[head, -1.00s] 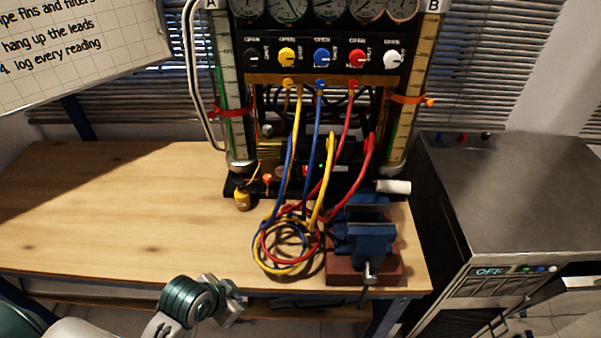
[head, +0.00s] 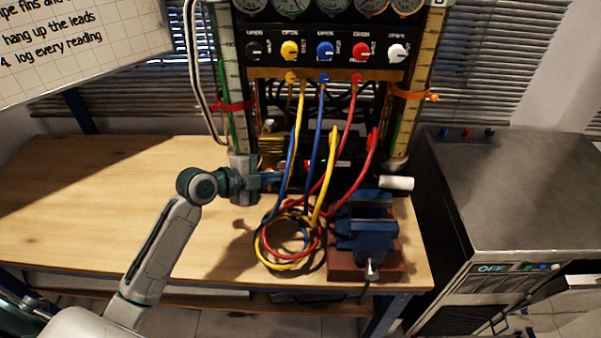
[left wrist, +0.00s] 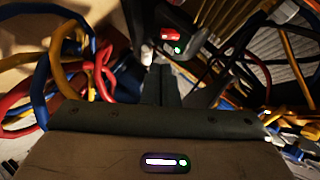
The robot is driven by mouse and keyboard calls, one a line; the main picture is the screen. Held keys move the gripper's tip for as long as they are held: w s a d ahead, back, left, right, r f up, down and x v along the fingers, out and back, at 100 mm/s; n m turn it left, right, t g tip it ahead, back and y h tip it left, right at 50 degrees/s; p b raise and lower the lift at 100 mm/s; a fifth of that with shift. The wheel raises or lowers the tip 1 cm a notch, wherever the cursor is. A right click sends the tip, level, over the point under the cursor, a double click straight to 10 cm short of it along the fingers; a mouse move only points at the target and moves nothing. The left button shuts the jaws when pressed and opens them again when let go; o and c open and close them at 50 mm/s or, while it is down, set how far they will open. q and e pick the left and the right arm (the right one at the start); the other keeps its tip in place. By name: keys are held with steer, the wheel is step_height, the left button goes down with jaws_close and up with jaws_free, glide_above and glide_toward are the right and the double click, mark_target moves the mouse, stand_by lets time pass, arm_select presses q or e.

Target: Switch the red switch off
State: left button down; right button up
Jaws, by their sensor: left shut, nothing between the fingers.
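The red switch (left wrist: 172,33) shows in the left wrist view on a dark box, with a lit green lamp (left wrist: 177,49) beside it. In the head view the red switch (head: 308,163) is a small red spot low behind the hanging leads. My left gripper (head: 278,178) is shut and empty, reaching in from the left at the foot of the rig, beside the leads. In the left wrist view the closed fingers (left wrist: 160,72) point toward the switch, just short of it; I cannot make out contact. My right gripper is not in view.
Yellow, blue and red leads (head: 318,205) hang in front of the dark box and coil on the bench. A blue vise (head: 364,238) stands to the right. Brass fins (left wrist: 232,28) lie close by in the wrist view. The left of the bench (head: 90,200) is clear.

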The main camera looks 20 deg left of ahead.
arm_select(q)
steer(key=shift+w, duration=0.2)
steer(key=p, duration=0.3)
glide_toward(312, 172)
steer(key=x, duration=0.4)
steer(key=shift+w, duration=0.1)
steer(key=shift+p+x, duration=0.35)
steer(key=shift+x, duration=0.45)
